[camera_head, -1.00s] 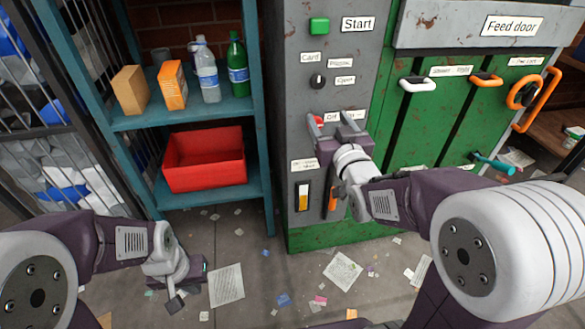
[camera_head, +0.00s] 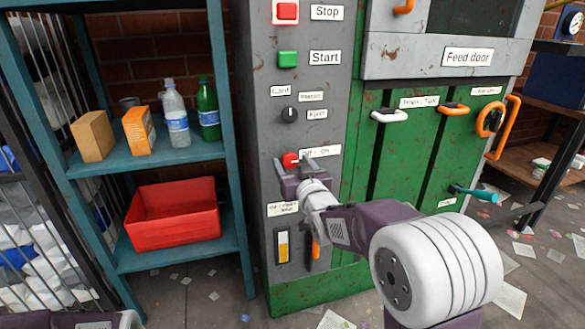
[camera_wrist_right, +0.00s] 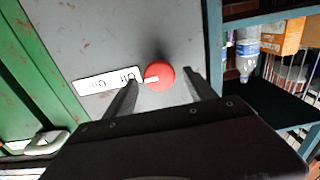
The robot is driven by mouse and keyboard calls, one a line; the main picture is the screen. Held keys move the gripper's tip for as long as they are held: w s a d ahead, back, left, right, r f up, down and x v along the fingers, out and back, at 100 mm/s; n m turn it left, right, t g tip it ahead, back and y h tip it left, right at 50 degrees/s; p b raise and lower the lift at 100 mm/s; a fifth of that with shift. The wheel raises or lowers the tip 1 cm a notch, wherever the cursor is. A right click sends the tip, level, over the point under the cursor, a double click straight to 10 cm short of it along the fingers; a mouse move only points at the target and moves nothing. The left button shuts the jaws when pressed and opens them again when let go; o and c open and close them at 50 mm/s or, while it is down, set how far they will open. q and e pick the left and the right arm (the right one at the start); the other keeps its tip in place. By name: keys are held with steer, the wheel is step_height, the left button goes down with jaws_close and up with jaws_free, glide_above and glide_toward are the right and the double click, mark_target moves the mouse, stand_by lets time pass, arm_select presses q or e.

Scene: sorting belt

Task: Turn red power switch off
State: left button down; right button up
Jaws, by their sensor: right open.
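The red power switch (camera_head: 290,160) is a round red knob on the grey control panel, left of a label (camera_head: 320,152) that reads Off and On. In the right wrist view the red knob (camera_wrist_right: 159,75) shows a white mark on the side facing the label (camera_wrist_right: 108,81). My right gripper (camera_head: 291,169) is open at the knob. In the wrist view its two fingers (camera_wrist_right: 161,82) stand on either side of the knob, with gaps showing; I cannot tell whether they touch it. My left gripper is out of view.
Red Stop (camera_head: 286,11) and green Start (camera_head: 288,59) buttons and a small black knob (camera_head: 289,115) sit above. An orange-handled lever (camera_head: 316,249) is below. A shelf (camera_head: 150,158) with bottles, boxes and a red bin (camera_head: 172,216) stands left. Green feed-door panels (camera_head: 402,160) are right.

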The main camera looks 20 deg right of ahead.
steer(key=shift+w, duration=0.2)
steer(key=c, duration=1.3)
steer(key=shift+c, duration=0.2)
steer(key=shift+n, duration=0.3)
steer(key=n+b, duration=0.1)
steer(key=n, duration=0.3)
steer(key=shift+a+f, duration=0.1)
steer(key=n+b, duration=0.1)
steer(key=n, duration=0.3)
steer(key=n+b, duration=0.1)
steer(key=n, duration=0.4)
steer(key=shift+a+f, duration=0.1)
steer(key=shift+f, duration=0.05)
steer(key=n+b, duration=0.1)
steer(key=n, duration=0.3)
steer(key=shift+n, duration=0.3)
